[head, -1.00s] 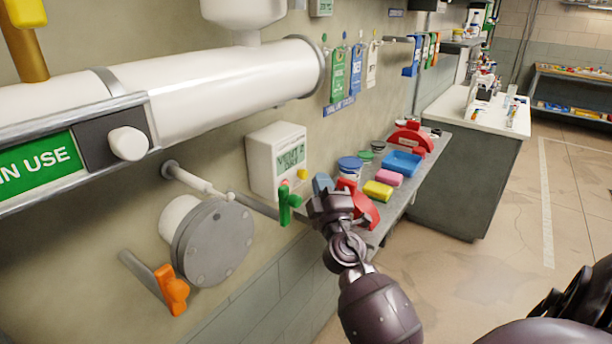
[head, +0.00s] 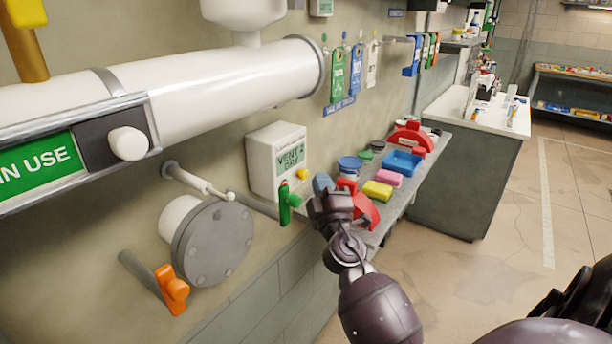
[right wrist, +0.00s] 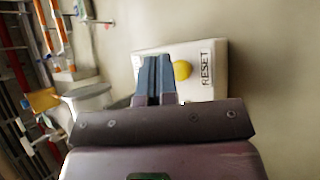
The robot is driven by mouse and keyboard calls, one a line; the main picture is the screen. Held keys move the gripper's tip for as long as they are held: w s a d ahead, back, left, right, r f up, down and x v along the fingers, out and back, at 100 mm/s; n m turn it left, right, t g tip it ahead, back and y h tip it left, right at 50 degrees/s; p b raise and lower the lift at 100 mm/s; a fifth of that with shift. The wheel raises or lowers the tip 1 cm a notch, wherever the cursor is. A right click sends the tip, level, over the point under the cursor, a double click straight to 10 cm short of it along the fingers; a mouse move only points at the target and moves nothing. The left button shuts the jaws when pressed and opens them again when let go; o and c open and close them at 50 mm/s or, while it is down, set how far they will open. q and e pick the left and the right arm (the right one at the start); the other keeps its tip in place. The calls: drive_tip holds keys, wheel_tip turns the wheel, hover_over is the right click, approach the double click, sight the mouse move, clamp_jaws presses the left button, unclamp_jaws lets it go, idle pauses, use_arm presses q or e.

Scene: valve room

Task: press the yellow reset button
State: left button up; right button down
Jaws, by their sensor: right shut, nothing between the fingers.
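In the right wrist view the round yellow button (right wrist: 182,70) shows beside the label "RESET" on the white box (right wrist: 218,62). My right gripper (head: 322,184) is in front of the box, a little right of the button. In the right wrist view its blue-grey fingers (right wrist: 153,75) are together and empty, with their tips just left of the button. Whether they touch the box cannot be told. My left gripper is not in view.
A green valve handle (head: 287,204) is just below the box. A shelf (head: 402,207) behind my right gripper holds a red item (head: 366,210), a yellow block (head: 377,191) and a blue tray (head: 403,162). An orange handle (head: 172,289) is at lower left.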

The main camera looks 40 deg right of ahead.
drive_tip(key=shift+w, duration=0.1)
drive_tip(key=shift+w+a, duration=0.1)
drive_tip(key=shift+w, duration=0.25)
drive_tip(key=shift+w+a+b, duration=0.15)
drive_tip(key=shift+w+b, duration=0.15)
drive_tip(key=shift+w, duration=0.15)
idle(0.9)
drive_tip(key=shift+s, duration=0.15)
idle(0.3)
drive_tip(key=shift+s+d, duration=0.25)
drive_tip(key=shift+s, duration=0.5)
drive_tip(key=shift+s+d, duration=0.25)
drive_tip(key=shift+s, duration=0.55)
drive_tip(key=shift+s+d, duration=0.2)
drive_tip(key=shift+s, duration=0.6)
drive_tip(key=shift+s+d, duration=0.25)
drive_tip(key=shift+s, duration=0.55)
drive_tip(key=shift+d, duration=0.1)
